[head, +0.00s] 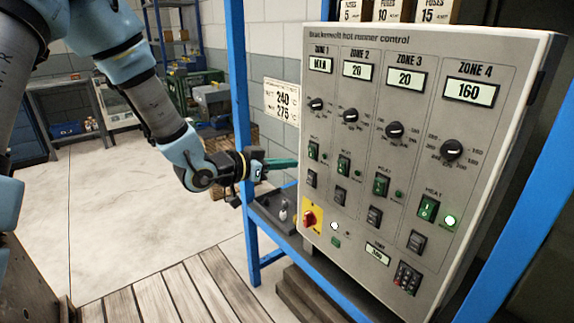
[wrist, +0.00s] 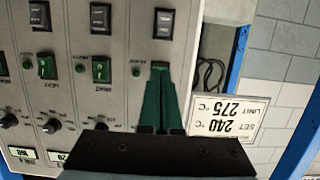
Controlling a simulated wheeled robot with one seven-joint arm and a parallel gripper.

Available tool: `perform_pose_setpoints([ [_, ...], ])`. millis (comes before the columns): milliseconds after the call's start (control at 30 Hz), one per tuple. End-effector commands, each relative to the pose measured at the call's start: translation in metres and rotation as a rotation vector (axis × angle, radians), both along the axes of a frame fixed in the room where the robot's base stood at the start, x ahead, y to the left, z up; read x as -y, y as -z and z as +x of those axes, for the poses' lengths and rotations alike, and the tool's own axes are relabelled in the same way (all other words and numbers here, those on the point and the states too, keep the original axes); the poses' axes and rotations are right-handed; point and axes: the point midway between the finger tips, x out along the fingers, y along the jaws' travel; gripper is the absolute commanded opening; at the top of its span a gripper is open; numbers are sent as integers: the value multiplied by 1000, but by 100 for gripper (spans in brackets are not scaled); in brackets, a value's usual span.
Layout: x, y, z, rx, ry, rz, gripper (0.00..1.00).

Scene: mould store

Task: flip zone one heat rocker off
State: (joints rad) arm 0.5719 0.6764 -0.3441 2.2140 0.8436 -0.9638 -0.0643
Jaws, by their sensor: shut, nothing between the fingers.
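The zone one heat rocker (head: 313,151) is a small green switch in the left column of the grey control panel (head: 335,222). Which way it is tipped is too small to tell. The lamp (head: 323,157) beside it looks dark. My gripper (head: 296,162) is at the panel's left edge, its green fingers pointing at that column. In the wrist view my gripper (wrist: 160,72) is shut and empty, its tips overlapping the zone one rocker (wrist: 160,65) and hiding most of it. I cannot tell whether they touch it.
The zone two (head: 344,165), three (head: 381,184) and four (head: 428,208) heat rockers are to the right; zone four's lamp (head: 450,221) glows. A red rotary switch (head: 310,218) is below. A blue post (head: 240,120) and a limit placard (head: 284,105) stand left of the panel.

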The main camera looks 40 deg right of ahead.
Motion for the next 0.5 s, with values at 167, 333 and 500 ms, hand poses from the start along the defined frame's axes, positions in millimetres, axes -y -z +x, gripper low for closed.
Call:
perform_pose_setpoints([
  [167, -21, 2, 1, 0, -1, -1, 0],
  [333, -44, 2, 3, 1, -2, 0, 0],
  [500, -71, 3, 5, 1, -2, 1, 0],
])
